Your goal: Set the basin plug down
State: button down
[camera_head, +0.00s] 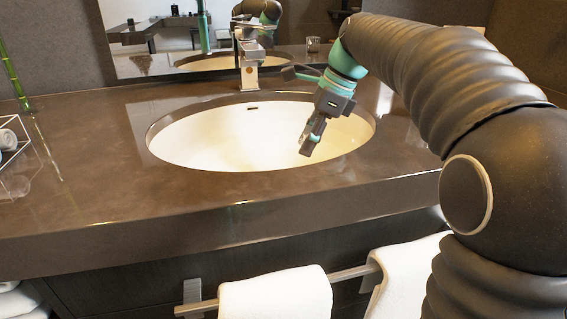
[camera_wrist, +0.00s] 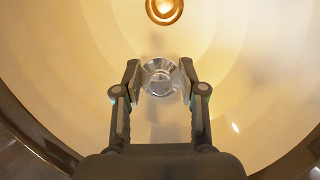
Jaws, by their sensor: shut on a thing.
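In the wrist view, my gripper (camera_wrist: 160,78) is shut on the basin plug (camera_wrist: 160,76), a small shiny metal piece with a round flared top. The plug is between the two fingertips, over the cream inside of the basin (camera_wrist: 235,60). A round brass-coloured drain (camera_wrist: 164,8) shows ahead of it at the top edge, apart from the plug. In the head view, my gripper (camera_head: 309,145) points down over the right part of the oval basin (camera_head: 215,140). The plug cannot be made out there. The height of the plug above the basin surface is hard to tell.
A chrome faucet (camera_head: 249,65) stands behind the basin, in front of a mirror (camera_head: 160,50). The brown counter (camera_head: 110,190) is clear left and front of the basin. A wire holder (camera_head: 14,155) stands at the far left. White towels (camera_head: 275,298) hang from a rail below.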

jog(key=w+a+f, duration=0.4)
jog(key=shift+w+a, duration=0.2)
jog(key=shift+a, duration=0.2)
jog(key=shift+f, duration=1.9)
jog(key=shift+f, duration=0.4)
jog(key=c, duration=0.7)
grip_release()
jog(key=shift+o, duration=0.2)
jog(key=shift+r, duration=0.25)
jog(key=v, duration=1.2)
jog(key=shift+p, duration=0.35)
jog(key=shift+s+r, duration=0.1)
jog(key=shift+r, duration=0.05)
